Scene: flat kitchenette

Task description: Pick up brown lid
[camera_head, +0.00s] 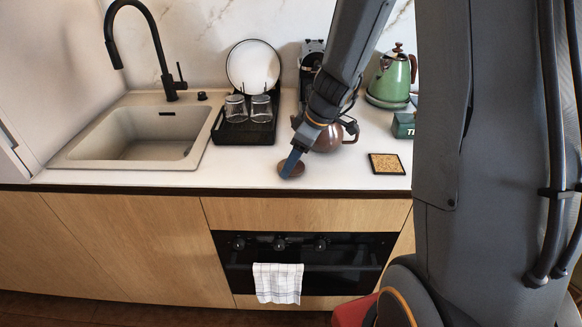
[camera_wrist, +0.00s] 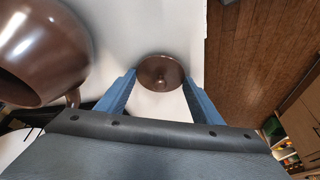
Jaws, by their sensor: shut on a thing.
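The brown lid (camera_head: 298,170) is a small round disc at the front part of the white counter, just below the brown pot (camera_head: 328,138) in the head view. In the wrist view the lid (camera_wrist: 158,68) shows its round top with a small knob, between the tips of my blue fingers. My gripper (camera_head: 291,163) points down at the lid and is shut on it; it also shows in the wrist view (camera_wrist: 159,77). The lid appears at counter level; I cannot tell whether it touches the counter. The brown pot (camera_wrist: 40,50) stands close on the left in the wrist view.
A cork-coloured square coaster (camera_head: 386,164) lies right of the lid. A black dish rack (camera_head: 243,130) with glasses and a plate stands behind left, beside the sink (camera_head: 140,140). A green kettle (camera_head: 391,76) stands at the back right. The counter's front edge is close.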

